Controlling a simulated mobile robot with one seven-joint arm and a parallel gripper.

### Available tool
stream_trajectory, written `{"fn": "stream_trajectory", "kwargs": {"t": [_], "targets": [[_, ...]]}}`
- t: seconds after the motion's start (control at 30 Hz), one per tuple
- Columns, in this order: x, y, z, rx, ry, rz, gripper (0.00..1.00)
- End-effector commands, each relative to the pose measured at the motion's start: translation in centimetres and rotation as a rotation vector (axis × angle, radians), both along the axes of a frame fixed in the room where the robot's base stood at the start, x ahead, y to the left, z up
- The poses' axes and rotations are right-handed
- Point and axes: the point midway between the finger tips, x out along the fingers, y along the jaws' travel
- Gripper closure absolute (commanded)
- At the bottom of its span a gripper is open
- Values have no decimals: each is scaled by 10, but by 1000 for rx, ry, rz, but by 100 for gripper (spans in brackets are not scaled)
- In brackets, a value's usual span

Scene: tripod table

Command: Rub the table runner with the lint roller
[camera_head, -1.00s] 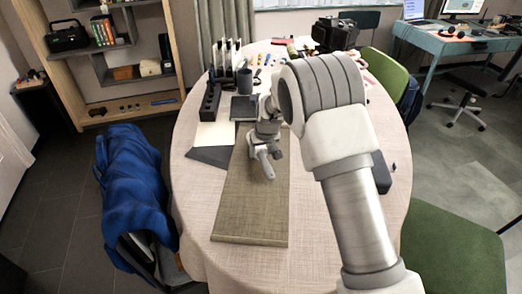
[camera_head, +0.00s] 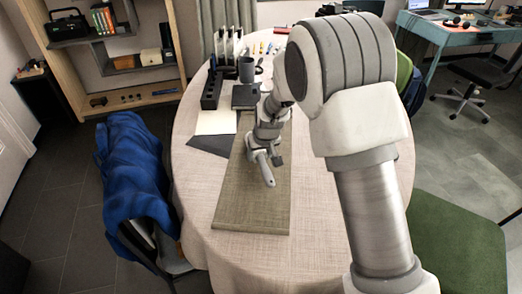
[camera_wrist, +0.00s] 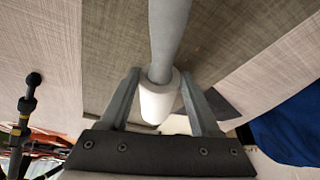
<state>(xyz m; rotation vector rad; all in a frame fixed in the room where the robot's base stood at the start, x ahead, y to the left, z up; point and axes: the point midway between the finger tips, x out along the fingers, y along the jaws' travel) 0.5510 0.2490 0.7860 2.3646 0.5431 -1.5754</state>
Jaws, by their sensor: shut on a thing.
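The table runner (camera_head: 245,205) is a long grey-brown woven strip lying flat on the round table (camera_head: 325,225). My gripper (camera_head: 264,168) is low over the middle of the runner. In the wrist view, my gripper (camera_wrist: 161,75) is shut on the lint roller (camera_wrist: 158,100), whose white cylinder sits between the fingers. A grey rod part of the roller extends away from the fingers over the runner (camera_wrist: 112,50). The head view shows the roller small and partly hidden by the gripper, so I cannot tell whether it touches the cloth.
A black holder (camera_head: 211,90), a grey mug (camera_head: 246,70) and a dark pad (camera_head: 245,97) stand beyond the gripper. Papers (camera_head: 215,122) lie left of the runner. A chair with a blue cloth (camera_head: 135,180) is at left, a green chair (camera_head: 455,240) at right.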

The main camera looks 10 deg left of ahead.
Motion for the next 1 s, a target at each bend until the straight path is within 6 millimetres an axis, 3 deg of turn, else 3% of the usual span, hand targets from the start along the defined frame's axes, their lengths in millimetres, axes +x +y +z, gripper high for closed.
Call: {"fn": "stream_trajectory", "kwargs": {"t": [0.6,1.0], "targets": [[-42,-3,-4,-3,5,1,81],[-41,7,-2,-3,8,0,81]]}}
